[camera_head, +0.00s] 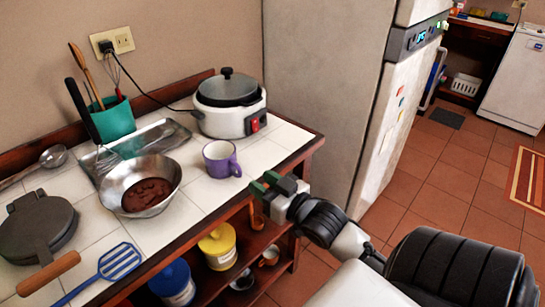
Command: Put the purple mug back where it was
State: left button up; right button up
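The purple mug (221,159) stands upright on the white tiled counter (197,187), in front of the rice cooker. It is purple outside and pale inside, and its handle faces right, toward the counter's edge. My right gripper (264,184) is at the counter's right front edge, to the right of the mug and apart from it. Its two green-padded fingers look parted, with nothing between them. My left gripper is not in view.
A rice cooker (229,107) stands behind the mug. A metal bowl with brown contents (147,191) and a tray (154,138) are to its left. A blue spatula (119,262) lies at the front. Shelves below hold a yellow tub (218,248). A fridge (330,80) stands right of the counter.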

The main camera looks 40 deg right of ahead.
jog(key=shift+s+d, duration=0.15)
jog(key=shift+s, duration=1.25)
jog(key=shift+f, duration=0.1)
jog(key=s+d+f+g+h, duration=0.1)
jog(key=s+f+g, duration=0.15)
jog(key=f, duration=0.95)
jog(key=s+f+m+g, duration=0.1)
jog(key=f+g, duration=0.2)
jog(key=f, duration=0.9)
jog(key=s+d+f+g+h, duration=0.1)
jog(key=s+f+g, duration=0.15)
jog(key=f, duration=0.85)
jog(key=s+a+f+n+g, duration=0.1)
jog(key=s+a+f+g, duration=0.3)
jog(key=s+f, duration=0.7)
jog(key=s+a+f+n+g, duration=0.1)
jog(key=s+a+f+g, duration=0.4)
jog(key=s+a+f, duration=0.3)
jog(key=s+f, duration=0.3)
jog(key=s, duration=0.4)
jog(key=shift+s+n+y, duration=0.2)
jog(key=shift+n+y, duration=0.2)
